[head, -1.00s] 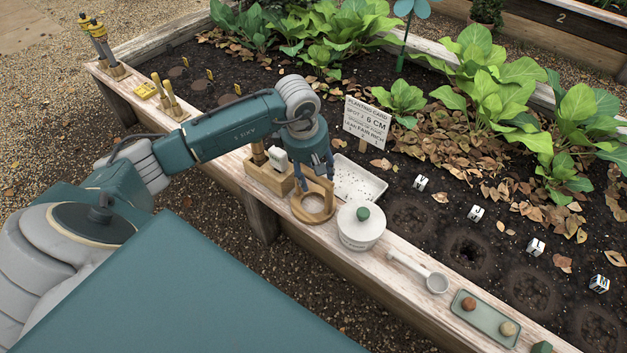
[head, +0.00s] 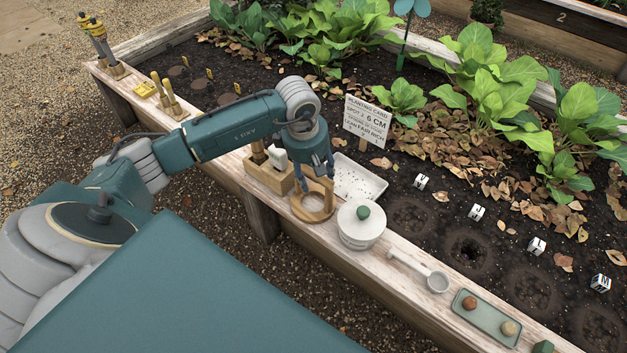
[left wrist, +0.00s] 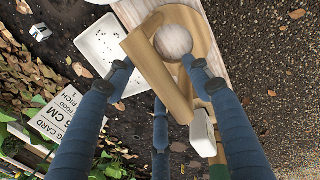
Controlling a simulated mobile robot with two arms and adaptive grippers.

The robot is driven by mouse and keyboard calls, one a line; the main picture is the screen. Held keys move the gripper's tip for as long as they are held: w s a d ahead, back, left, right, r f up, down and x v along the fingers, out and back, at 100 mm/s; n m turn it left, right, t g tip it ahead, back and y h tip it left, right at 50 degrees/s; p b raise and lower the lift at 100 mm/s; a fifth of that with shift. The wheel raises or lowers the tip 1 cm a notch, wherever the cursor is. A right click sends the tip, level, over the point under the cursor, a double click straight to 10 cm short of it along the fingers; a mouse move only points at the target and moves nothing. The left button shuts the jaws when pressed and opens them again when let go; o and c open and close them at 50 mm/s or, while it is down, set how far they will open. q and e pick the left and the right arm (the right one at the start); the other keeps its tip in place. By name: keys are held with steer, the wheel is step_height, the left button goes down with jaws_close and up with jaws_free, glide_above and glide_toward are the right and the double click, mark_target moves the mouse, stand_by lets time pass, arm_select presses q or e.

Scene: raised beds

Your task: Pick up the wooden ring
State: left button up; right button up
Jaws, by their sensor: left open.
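The wooden ring (head: 313,217) lies on the pale wooden rim of the raised bed, between a wooden block and a white lidded pot. A wooden bar stands up from it, near my fingers. My left gripper (head: 317,183) is open, pointing down just over the ring. In the left wrist view, the ring (left wrist: 207,38) lies at the top and the bar (left wrist: 158,75) runs between my spread blue fingers (left wrist: 159,68). Whether a finger touches the bar, I cannot tell. My right gripper is not in view.
The wooden block (head: 262,178) with upright tools stands left of the ring. The lidded pot (head: 360,230) stands close on the right. A white tray (head: 372,190) lies just behind. A scoop (head: 436,281) and a green tray (head: 487,326) lie farther right along the rim.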

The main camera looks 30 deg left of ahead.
arm_select(q)
steer(key=shift+c, duration=0.5)
jaws_close()
